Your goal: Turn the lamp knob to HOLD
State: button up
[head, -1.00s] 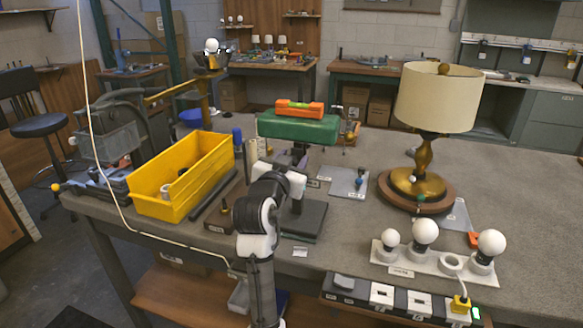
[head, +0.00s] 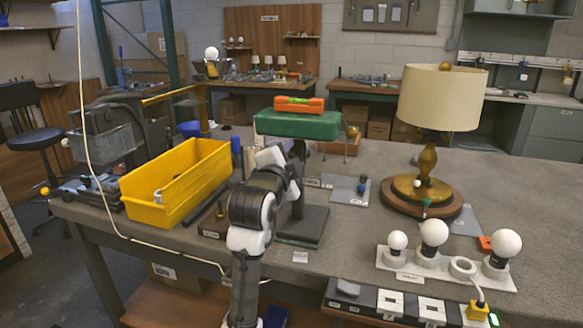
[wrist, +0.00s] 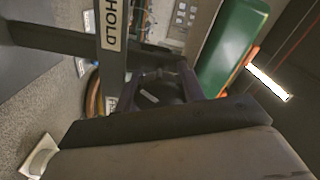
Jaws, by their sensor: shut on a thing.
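In the wrist view my gripper (wrist: 162,76) is shut on a dark, rounded part, apparently the knob (wrist: 168,93), which has a small pale mark. Its outline is partly hidden by the fingers and my wrist. A grey post (wrist: 112,70) beside it carries a white label reading HOLD (wrist: 113,22). In the head view this post (head: 298,190) rises from a dark base plate to a green block (head: 298,124). My arm hides the knob and fingers there. How far the knob is turned cannot be told.
A brass lamp (head: 443,97) with a cream shade stands to the right. A white bulb strip (head: 410,264) lies in front of it. A yellow bin (head: 160,212) stands left of my arm. An orange level (head: 298,103) lies on the green block. Bare bench shows between post and bulb strip.

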jog(key=shift+f+m+b, duration=0.1)
jog(key=shift+m+b, duration=1)
jog(key=shift+m, duration=0.9)
jog(key=o, duration=1)
jog(key=shift+s, duration=0.15)
